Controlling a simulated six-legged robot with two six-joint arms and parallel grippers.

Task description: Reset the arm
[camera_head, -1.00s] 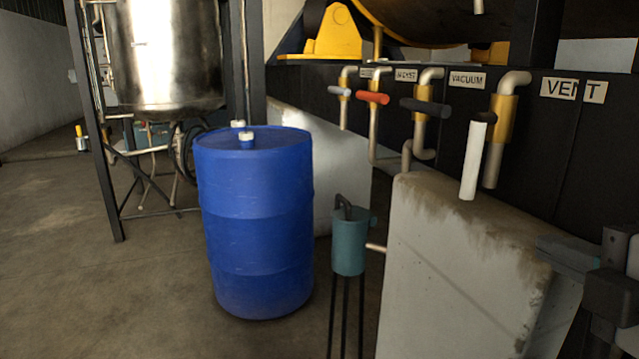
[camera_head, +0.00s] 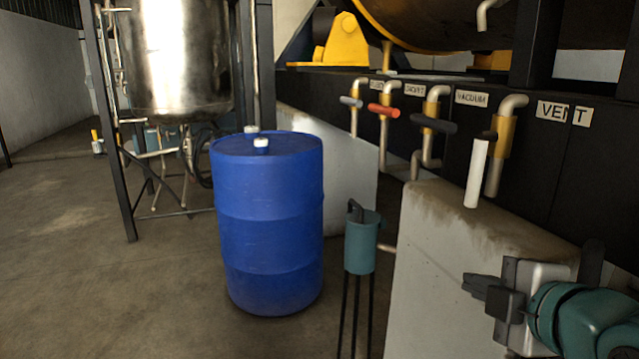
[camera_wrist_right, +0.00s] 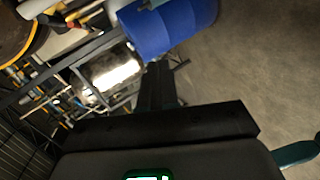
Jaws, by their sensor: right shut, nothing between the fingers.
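My right gripper (camera_head: 484,287) is at the lower right of the head view, in front of the concrete block. Its dark fingers are together and point left, with nothing held. In the right wrist view the closed fingers (camera_wrist_right: 158,85) point up the picture toward the floor and the metal frame. My teal and grey right arm comes in from the right edge. My left gripper is not in the head view.
A blue drum (camera_head: 267,222) stands left of a teal pot on thin legs (camera_head: 361,240). A concrete block (camera_head: 440,260) is beside my right gripper. Behind are pipes with a red-handled valve (camera_head: 384,111) and a steel tank (camera_head: 178,60). Open floor (camera_head: 70,270) lies left.

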